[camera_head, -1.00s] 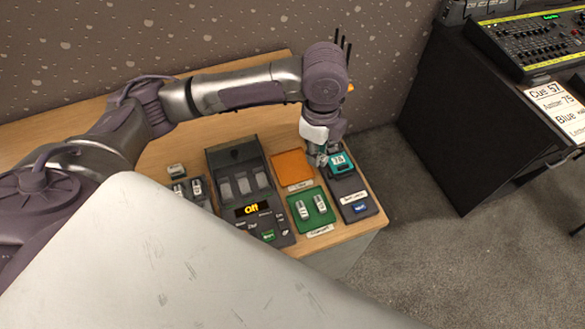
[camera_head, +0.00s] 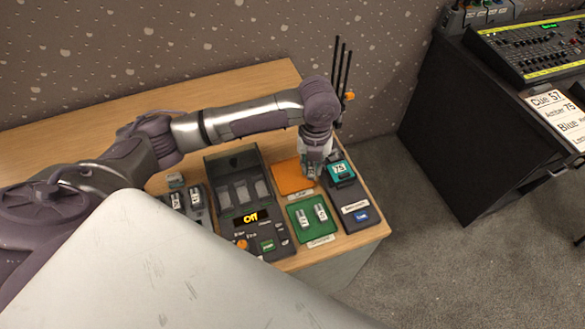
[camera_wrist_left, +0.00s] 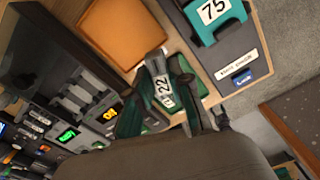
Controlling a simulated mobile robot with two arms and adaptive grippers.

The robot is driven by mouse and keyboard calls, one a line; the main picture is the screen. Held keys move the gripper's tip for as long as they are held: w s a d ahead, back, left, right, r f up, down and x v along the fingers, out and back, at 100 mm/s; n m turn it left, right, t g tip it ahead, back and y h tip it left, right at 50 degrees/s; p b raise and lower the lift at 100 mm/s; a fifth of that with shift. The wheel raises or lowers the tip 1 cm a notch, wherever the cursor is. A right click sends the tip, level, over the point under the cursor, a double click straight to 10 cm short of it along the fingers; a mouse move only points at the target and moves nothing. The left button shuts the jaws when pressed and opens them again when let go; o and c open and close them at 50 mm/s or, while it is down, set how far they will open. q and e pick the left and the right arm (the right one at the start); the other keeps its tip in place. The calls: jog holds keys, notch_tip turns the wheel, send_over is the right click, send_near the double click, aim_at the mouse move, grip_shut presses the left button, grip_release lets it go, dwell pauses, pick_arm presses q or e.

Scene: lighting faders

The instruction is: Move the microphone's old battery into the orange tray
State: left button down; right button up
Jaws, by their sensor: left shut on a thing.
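My left gripper (camera_head: 312,177) is low over the table, between the orange tray (camera_head: 290,180) and the teal device marked 75 (camera_head: 341,171). In the left wrist view the gripper (camera_wrist_left: 165,80) is shut on a grey battery labelled 22 (camera_wrist_left: 163,90). The orange tray (camera_wrist_left: 122,32) is empty in its visible part and lies beside the held battery in that view. The teal device (camera_wrist_left: 212,12) sits on a dark mat on the other side. The gripper hides the battery in the head view. My right gripper is out of view.
A green tray (camera_head: 299,231) with two batteries lies in front of the orange one. A dark charger (camera_head: 222,207) showing "Off" stands to the left, with more batteries beside it. The table's right edge is close to the dark mat (camera_head: 361,204).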

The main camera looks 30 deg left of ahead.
pick_arm(q)
send_over(292, 176)
notch_tip(292, 176, down, 4)
jog(key=shift+w+r+p, duration=0.1)
jog(key=shift+p, duration=0.2)
notch_tip(292, 176, down, 3)
jog(key=shift+f+p, duration=0.2)
jog(key=shift+p, duration=0.1)
jog(key=shift+f, duration=0.35)
jog(key=shift+f, duration=0.15)
jog(key=c, duration=1.1)
grip_release()
jog(key=shift+o, duration=0.2)
jog(key=shift+r, duration=0.3)
notch_tip(292, 176, up, 12)
jog(key=b, duration=0.1)
